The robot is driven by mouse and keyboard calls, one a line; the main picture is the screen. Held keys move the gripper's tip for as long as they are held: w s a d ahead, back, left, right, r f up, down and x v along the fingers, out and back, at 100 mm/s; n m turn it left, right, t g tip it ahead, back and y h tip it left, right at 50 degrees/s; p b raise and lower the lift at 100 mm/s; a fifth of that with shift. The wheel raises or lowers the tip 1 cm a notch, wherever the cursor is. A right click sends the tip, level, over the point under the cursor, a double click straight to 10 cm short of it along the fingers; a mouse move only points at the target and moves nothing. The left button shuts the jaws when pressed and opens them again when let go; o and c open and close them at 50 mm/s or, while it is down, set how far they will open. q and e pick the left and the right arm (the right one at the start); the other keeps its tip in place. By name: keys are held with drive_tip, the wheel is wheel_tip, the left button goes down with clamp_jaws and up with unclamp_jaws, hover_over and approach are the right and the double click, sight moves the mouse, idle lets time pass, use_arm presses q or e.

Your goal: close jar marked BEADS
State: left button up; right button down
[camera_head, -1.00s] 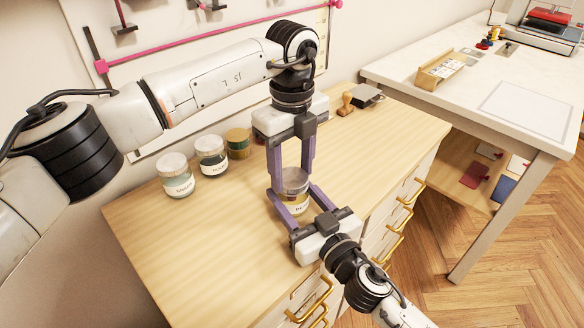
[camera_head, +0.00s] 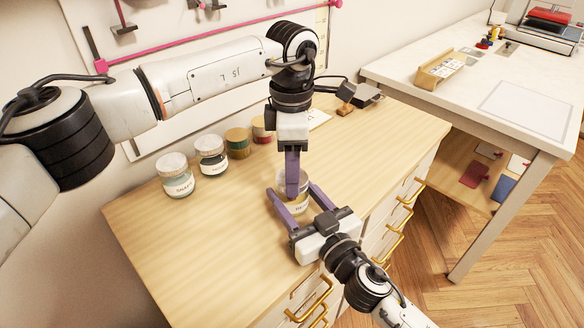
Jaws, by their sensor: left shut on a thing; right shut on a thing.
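The jar marked BEADS (camera_head: 300,207) stands on the wooden cabinet top near its front edge; only part of its label shows. My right gripper (camera_head: 293,202) comes in from the front and is shut on the jar's body, one purple finger on each side. My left gripper (camera_head: 292,190) points straight down over the jar and is shut on its lid, which is mostly hidden behind the purple fingers. The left gripper is seen edge-on.
Jars stand at the back of the cabinet top (camera_head: 150,240): one marked SNAPS (camera_head: 177,180), a dark one (camera_head: 211,158), a green-and-gold one (camera_head: 238,143) and a reddish one (camera_head: 262,131). A wooden stamp (camera_head: 345,108) lies farther right. The left front is clear.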

use_arm(q)
drive_tip(key=m, duration=0.6)
drive_tip(key=shift+m, duration=0.4)
drive_tip(key=m, duration=0.5)
drive_tip(key=shift+m, duration=0.4)
drive_tip(key=o, duration=1.2)
drive_tip(key=shift+r, duration=2.25)
drive_tip(key=shift+c, duration=0.4)
